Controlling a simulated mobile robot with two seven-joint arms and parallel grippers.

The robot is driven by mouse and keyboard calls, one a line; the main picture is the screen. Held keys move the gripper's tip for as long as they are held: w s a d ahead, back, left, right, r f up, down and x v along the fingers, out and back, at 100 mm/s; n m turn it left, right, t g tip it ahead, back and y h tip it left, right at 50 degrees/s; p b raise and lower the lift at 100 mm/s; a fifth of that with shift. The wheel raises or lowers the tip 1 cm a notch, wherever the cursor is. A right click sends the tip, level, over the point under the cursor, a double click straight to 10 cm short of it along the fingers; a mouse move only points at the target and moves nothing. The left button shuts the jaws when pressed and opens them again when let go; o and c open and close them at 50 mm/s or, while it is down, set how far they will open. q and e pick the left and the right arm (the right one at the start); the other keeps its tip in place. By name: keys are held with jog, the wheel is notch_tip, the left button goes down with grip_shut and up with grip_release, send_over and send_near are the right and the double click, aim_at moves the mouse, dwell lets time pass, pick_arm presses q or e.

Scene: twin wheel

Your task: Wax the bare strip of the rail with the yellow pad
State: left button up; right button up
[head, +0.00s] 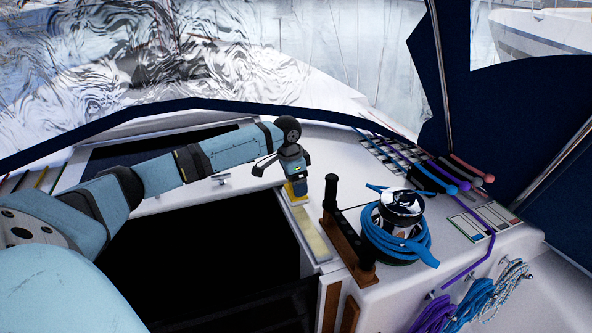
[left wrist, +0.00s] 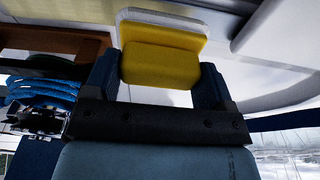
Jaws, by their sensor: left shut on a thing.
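My left gripper (head: 294,181) is shut on the yellow pad (head: 296,192). In the left wrist view the pad (left wrist: 160,60) sits between the two blue fingers (left wrist: 155,85), with a pale rounded edge beyond it. The pad is at the far end of a narrow pale strip (head: 311,235) on the rail beside the dark opening. The strip is cream-coloured and runs from the pad toward me. Whether the pad touches the surface I cannot tell. My right gripper is not in view.
A black handle on a wooden block (head: 347,245) stands close right of the strip. Beyond it is a winch wrapped with blue rope (head: 394,235). A dark open hatchway (head: 215,260) lies left of the strip. Coiled ropes (head: 470,300) hang at the lower right.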

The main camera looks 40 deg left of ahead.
pick_arm(q)
notch_tip(320, 180, up, 3)
jog(key=shift+f, duration=0.15)
jog(key=shift+r, duration=0.95)
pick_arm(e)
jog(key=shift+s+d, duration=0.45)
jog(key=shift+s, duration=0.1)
pick_arm(q)
jog(key=shift+d, duration=0.1)
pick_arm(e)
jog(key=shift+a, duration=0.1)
